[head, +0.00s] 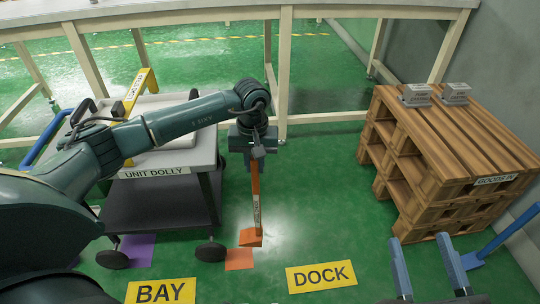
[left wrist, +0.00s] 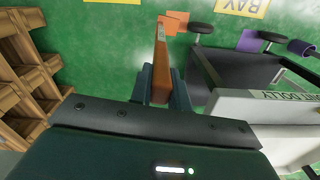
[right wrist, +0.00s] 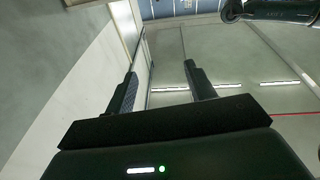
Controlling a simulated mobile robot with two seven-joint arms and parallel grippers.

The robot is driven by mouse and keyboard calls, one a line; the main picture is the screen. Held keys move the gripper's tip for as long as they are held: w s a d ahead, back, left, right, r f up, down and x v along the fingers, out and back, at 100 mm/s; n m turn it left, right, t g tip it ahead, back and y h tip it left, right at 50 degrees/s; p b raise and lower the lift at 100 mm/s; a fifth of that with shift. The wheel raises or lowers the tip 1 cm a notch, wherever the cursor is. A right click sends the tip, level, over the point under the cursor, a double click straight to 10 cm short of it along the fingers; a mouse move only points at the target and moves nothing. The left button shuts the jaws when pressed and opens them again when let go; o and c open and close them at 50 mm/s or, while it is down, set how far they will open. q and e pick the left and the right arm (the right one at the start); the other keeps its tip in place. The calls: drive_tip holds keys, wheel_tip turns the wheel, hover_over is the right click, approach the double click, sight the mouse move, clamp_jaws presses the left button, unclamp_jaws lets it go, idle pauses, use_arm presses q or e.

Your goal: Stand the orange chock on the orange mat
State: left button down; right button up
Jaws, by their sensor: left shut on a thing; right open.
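The orange chock (head: 256,205) is a long bar with a pale label and a wider foot at its lower end. My left gripper (head: 256,160) is shut on its upper part and holds it roughly upright, foot down. In the left wrist view, the chock (left wrist: 161,50) sticks out from between the fingers (left wrist: 161,84). The orange mat (head: 239,259) lies on the green floor, just nearer the camera than the foot in the head view. I cannot tell whether the foot touches the floor. My right gripper (head: 430,268) is open and empty at the lower right.
The unit dolly (head: 165,173) stands close left of the chock, its wheel beside the mat. A purple mat (head: 140,250) lies under it. BAY (head: 160,292) and DOCK (head: 321,277) signs are on the floor. A wooden pallet stack (head: 450,150) stands right. Floor between is clear.

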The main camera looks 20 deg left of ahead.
use_arm(q)
drive_tip(key=a+f+n+b, duration=0.1)
drive_tip(key=a+f+b, duration=0.1)
drive_tip(key=f, duration=0.5)
drive_tip(key=a+f+b, duration=0.2)
drive_tip(key=f+b, duration=0.3)
drive_tip(key=f, duration=0.2)
drive_tip(key=shift+s+a+f+n, duration=0.2)
drive_tip(key=shift+s+f+n, duration=0.1)
drive_tip(key=shift+n, duration=0.1)
use_arm(e)
wheel_tip(320, 180, up, 7)
drive_tip(key=n+t+y, duration=0.1)
drive_tip(key=n+y, duration=0.6)
drive_tip(key=shift+w+d+r+t+y, duration=0.2)
drive_tip(key=shift+w+d+t+y, duration=0.1)
drive_tip(key=shift+t, duration=0.1)
use_arm(q)
drive_tip(key=shift+f, duration=0.45)
use_arm(e)
drive_tip(key=shift+f, duration=0.15)
use_arm(q)
drive_tip(key=c, duration=1.2)
unclamp_jaws()
drive_tip(key=shift+c, duration=0.2)
wheel_tip(320, 180, up, 8)
drive_tip(key=p, duration=0.5)
use_arm(e)
drive_tip(key=shift+s+r, duration=0.1)
drive_tip(key=shift+r, duration=2.85)
